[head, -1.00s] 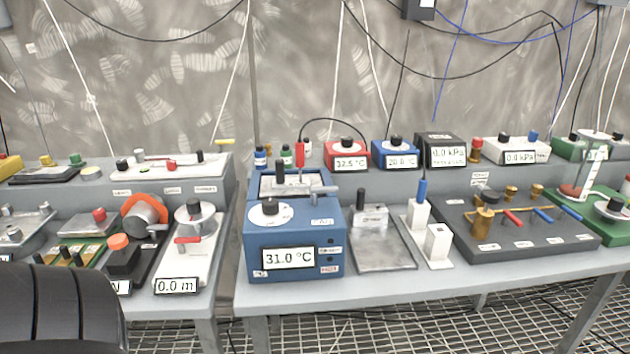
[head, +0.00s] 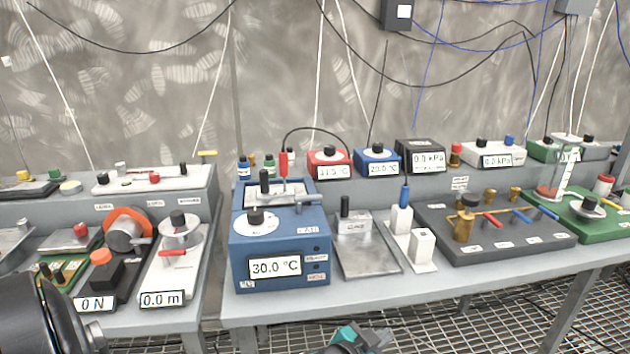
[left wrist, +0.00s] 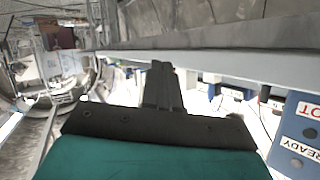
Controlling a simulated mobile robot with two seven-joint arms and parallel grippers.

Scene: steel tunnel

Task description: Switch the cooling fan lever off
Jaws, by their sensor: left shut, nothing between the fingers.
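No lever with a readable cooling fan label shows. The blue heater-like box (head: 275,250) stands at the front of the right bench with a white dial and a display reading 30.0 °C. A metal rod or lever (head: 303,203) sits at the box's back top. My left gripper (head: 358,338) is at the head view's bottom edge, below and in front of the bench. In the left wrist view its dark fingers (left wrist: 162,85) are together and empty. My right gripper is out of view.
A metal plate (head: 375,262) and white blocks (head: 421,247) stand right of the blue box. A dark panel (head: 500,240) carries red and blue handles. The left bench holds an orange-ringed device (head: 128,230) and a white unit (head: 160,285). A gap separates the benches.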

